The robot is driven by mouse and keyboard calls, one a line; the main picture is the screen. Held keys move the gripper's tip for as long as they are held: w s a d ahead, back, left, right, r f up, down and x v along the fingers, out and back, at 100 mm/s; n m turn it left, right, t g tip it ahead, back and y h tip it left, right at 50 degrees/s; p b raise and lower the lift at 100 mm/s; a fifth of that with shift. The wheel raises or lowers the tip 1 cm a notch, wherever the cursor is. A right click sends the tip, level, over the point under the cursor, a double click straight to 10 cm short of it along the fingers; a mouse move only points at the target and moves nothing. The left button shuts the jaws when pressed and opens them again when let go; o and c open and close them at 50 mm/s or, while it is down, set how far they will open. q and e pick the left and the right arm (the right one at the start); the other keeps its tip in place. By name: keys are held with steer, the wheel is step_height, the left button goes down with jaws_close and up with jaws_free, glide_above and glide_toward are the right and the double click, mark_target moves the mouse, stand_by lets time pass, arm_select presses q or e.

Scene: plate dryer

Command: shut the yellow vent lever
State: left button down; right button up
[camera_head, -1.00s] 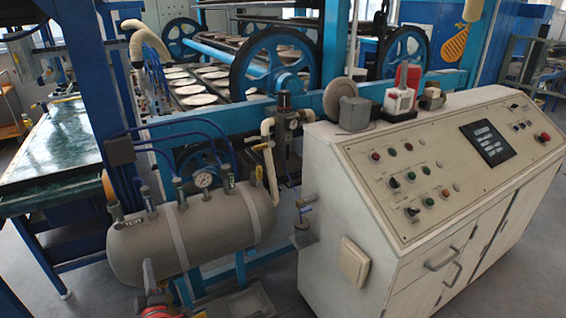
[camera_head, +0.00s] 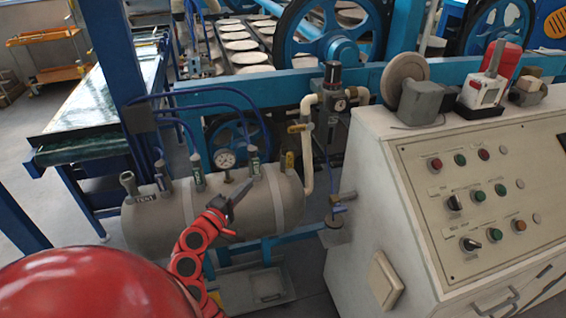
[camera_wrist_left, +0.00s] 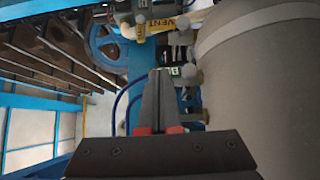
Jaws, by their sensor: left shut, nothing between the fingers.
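In the left wrist view the yellow lever with VENT lettering (camera_wrist_left: 160,26) lies near the top, beyond my fingertips. My left gripper (camera_head: 246,186) is shut and empty, in front of the tank and left of the lever, apart from it. Its closed fingers also show in the left wrist view (camera_wrist_left: 160,74). My right gripper is not in view.
Other green-tagged valves (camera_head: 254,162) and a pressure gauge (camera_head: 225,158) stand along the tank top. A beige pipe with a yellow handle (camera_head: 297,128) rises to the right. The control cabinet (camera_head: 365,200) stands at right. Blue hoses arch behind the tank.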

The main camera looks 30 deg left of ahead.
arm_select(q)
steer(key=p, duration=0.3)
glide_toward(290, 164)
steer(key=w+a+r, duration=0.2)
steer(key=a, duration=0.3)
steer(key=shift+w+d+f+p, duration=0.1)
steer(key=shift+w+d+p, duration=0.1)
steer(key=shift+w+d, duration=0.35)
steer(key=shift+w+d+f+p, duration=0.15)
steer(key=shift+w+d, duration=0.15)
steer(key=shift+w, duration=0.55)
steer(key=shift+w+d+f+p, duration=0.1)
steer(key=shift+w+d+p, duration=0.1)
steer(key=shift+w+d, duration=0.35)
steer(key=shift+w+a+r, duration=0.1)
steer(key=shift+w+a, duration=0.05)
